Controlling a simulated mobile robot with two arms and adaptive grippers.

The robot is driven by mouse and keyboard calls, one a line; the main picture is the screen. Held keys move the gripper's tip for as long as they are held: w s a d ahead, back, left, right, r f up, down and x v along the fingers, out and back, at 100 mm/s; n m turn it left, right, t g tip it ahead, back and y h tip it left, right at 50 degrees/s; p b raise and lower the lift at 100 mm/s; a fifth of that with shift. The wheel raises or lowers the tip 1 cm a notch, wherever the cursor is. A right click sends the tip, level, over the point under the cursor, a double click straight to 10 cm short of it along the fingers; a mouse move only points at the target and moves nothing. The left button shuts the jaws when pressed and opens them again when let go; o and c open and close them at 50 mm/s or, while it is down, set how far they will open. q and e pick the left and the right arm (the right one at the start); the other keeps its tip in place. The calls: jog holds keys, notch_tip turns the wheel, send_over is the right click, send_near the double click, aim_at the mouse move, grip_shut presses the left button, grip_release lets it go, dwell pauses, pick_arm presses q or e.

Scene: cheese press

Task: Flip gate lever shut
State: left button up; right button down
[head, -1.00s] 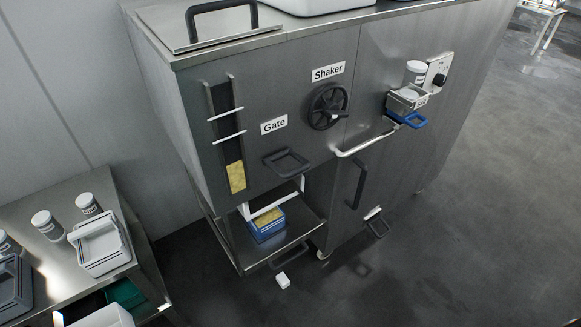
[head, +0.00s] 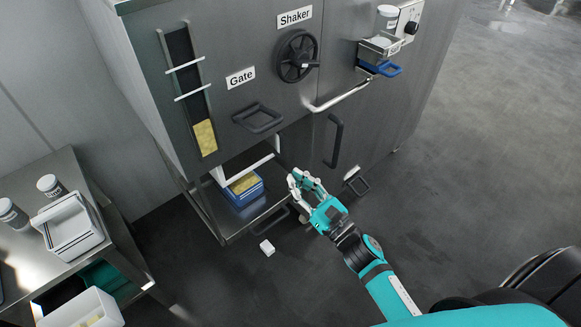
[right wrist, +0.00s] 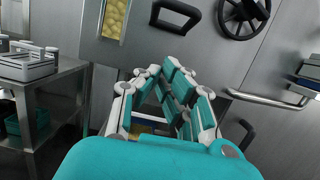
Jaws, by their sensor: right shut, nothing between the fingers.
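The gate lever (head: 258,118) is a black loop handle sticking out of the steel front, just below the "Gate" label (head: 241,78). It also shows at the top of the right wrist view (right wrist: 175,15). My right gripper (head: 301,178), teal and white, is shut and empty. In the head view it appears below and to the right of the lever, apart from it. In the right wrist view its fingers (right wrist: 158,75) point toward the machine front, with the lever above them. My left gripper is not in view.
A blue box (head: 244,188) with yellow contents sits on the open lower shelf under a white frame. A black shaker wheel (head: 296,57) and a steel bar handle (head: 338,96) are to the right. A small white block (head: 267,248) lies on the floor. A side table (head: 110,240) stands left.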

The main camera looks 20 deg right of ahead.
jog(key=w+a+r+p, duration=0.3)
jog(key=w+r+p, duration=0.2)
jog(key=w, duration=0.3)
jog(key=shift+r, duration=0.4)
notch_tip(320, 180, up, 3)
jog(key=g+p, duration=0.1)
jog(key=p, duration=0.3)
jog(key=shift+s+f, duration=0.1)
jog(key=shift+f, duration=0.05)
